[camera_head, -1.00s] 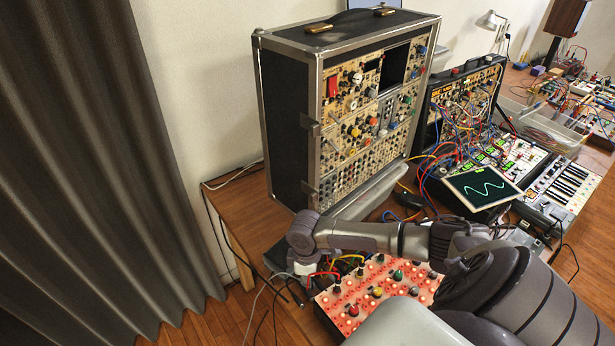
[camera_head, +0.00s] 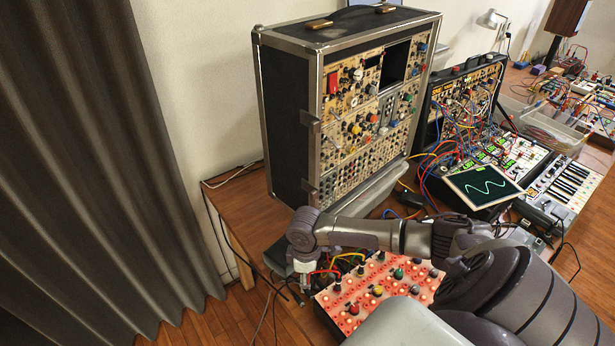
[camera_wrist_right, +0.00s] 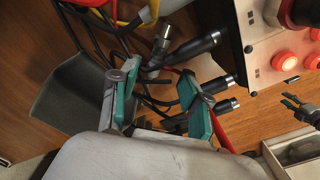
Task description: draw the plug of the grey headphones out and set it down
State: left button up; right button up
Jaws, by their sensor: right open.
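My right gripper (camera_head: 304,280) points down at the left edge of the red-lit panel box (camera_head: 352,306). In the right wrist view the right gripper (camera_wrist_right: 158,74) is open, with teal pads on both fingers. Several black plugs stick out of the pale panel's side, among them an upper plug (camera_wrist_right: 196,47) and a lower plug (camera_wrist_right: 214,86). The upper plug passes just beyond the fingertips; I cannot tell whether it lies between them. Which plug belongs to the grey headphones I cannot tell. The headphones themselves are not recognisable. My left gripper is not in view.
Loose dark cables (camera_wrist_right: 95,45) hang near the fingers, beside a dark grey tray-like thing (camera_wrist_right: 65,95). A tall synth case (camera_head: 285,130) stands behind. Bare wooden table (camera_head: 240,218) shows left.

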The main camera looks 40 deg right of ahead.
notch_tip(320, 180, up, 11)
dwell(0.3)
dwell(0.5)
